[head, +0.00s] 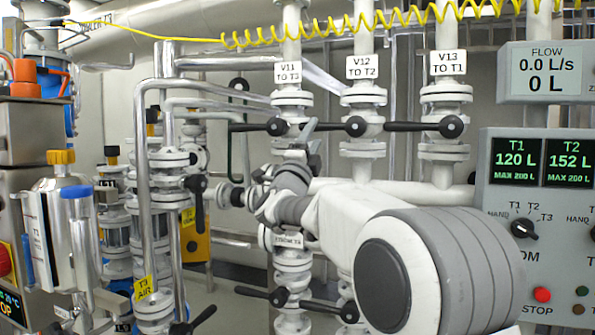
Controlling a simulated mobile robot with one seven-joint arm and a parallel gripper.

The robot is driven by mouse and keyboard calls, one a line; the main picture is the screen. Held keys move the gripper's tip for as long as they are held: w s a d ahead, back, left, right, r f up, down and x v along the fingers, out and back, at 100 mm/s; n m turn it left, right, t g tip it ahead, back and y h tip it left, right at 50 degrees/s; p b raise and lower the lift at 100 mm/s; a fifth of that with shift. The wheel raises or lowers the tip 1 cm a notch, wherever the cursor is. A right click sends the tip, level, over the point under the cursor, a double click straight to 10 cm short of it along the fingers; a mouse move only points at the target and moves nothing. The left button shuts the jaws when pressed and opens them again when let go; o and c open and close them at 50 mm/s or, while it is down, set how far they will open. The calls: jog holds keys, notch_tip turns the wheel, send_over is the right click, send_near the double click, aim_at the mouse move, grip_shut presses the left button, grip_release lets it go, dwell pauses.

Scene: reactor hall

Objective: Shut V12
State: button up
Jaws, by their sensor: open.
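The V12 valve (355,126) sits on the middle vertical white pipe, under the label "V12 TO T2" (363,67). Its black lever (332,126) points left, level and across the pipe. My gripper (301,142) is open, in front of the pipes, low and left of the V12 hub. A grey finger shows near the left end of the V12 lever; I cannot tell whether they touch. My wrist hides part of the pipework below.
The V11 valve (277,126) at left and V13 valve (451,126) at right also have level black levers pointing left. A yellow coiled hose (330,28) hangs above. A control panel (540,225) stands at right; its flow display (546,72) reads 0.0 L/s.

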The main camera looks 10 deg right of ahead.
jog(key=v, duration=1.2)
jog(key=shift+s+a, duration=0.2)
jog(key=shift+s, duration=0.15)
jog(key=shift+f, duration=0.1)
jog(key=s+a+f+n+g+y, duration=0.25)
jog(key=f+n+y, duration=0.25)
jog(key=n+y, duration=0.35)
jog(key=s+a+f+n+g+y, duration=0.1)
jog(key=s+a+f+n+y, duration=0.3)
jog(key=n+y, duration=0.45)
jog(key=s+d+f+n+g+h, duration=0.1)
jog(key=s+d+f+n+g, duration=0.2)
jog(key=s+f, duration=0.45)
jog(key=s+d+f+n+g+h+p, duration=0.15)
jog(key=s+f+g, duration=0.35)
jog(key=s, duration=0.5)
jog(key=s+d+f+n+g+b, duration=0.1)
jog(key=s+d+f+n+g, duration=0.2)
jog(key=s+f, duration=0.4)
notch_tip(320, 180, up, 25)
jog(key=a+p, duration=0.1)
jog(key=p, duration=2.3)
jog(key=shift+s+a+f+n, duration=0.15)
jog(key=shift+s+n, duration=0.2)
